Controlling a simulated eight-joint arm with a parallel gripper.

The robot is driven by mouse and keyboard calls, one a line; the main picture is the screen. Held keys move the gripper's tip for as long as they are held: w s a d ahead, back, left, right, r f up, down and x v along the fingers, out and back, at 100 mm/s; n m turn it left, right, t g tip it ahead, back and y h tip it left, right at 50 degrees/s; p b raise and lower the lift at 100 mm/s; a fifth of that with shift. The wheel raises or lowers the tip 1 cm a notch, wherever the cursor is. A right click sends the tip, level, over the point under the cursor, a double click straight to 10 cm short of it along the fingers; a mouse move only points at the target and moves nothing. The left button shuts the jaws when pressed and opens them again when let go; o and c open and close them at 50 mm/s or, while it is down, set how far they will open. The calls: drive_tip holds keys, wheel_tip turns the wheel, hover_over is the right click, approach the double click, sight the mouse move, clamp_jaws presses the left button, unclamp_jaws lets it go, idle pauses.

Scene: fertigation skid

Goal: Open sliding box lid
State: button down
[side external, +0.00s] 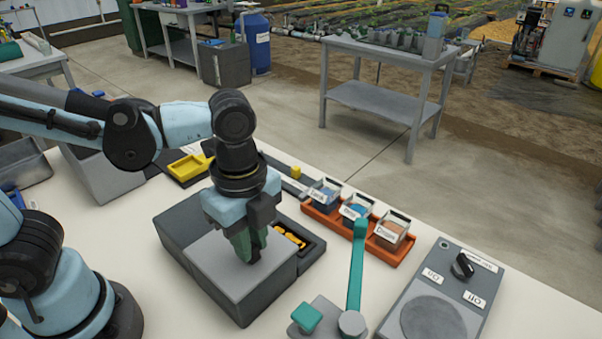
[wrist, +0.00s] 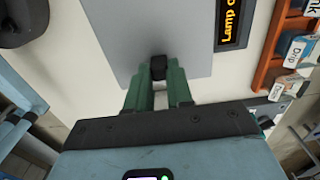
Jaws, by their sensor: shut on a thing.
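The dark grey box (side external: 178,228) sits on the white table, with a light grey lid (side external: 215,262) over most of its top. The lid fills the upper middle of the wrist view (wrist: 120,38). My gripper (side external: 250,258) points down at the lid, and its green fingers (wrist: 158,78) are shut on a small black knob (wrist: 158,62) on the lid. The fingers partly hide the knob.
An orange rack (side external: 345,228) with several labelled bins stands behind and right of the box. A teal-handled lever (side external: 357,265) rises to the right. A grey panel (side external: 430,318) with a black knob is farther right. A yellow tray (side external: 187,167) lies behind the box.

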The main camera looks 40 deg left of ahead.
drive_tip(key=a, duration=1.2)
drive_tip(key=shift+a, duration=0.3)
drive_tip(key=c, duration=1)
unclamp_jaws()
drive_tip(key=shift+d, duration=0.1)
drive_tip(key=shift+r, duration=0.1)
wheel_tip(320, 180, up, 12)
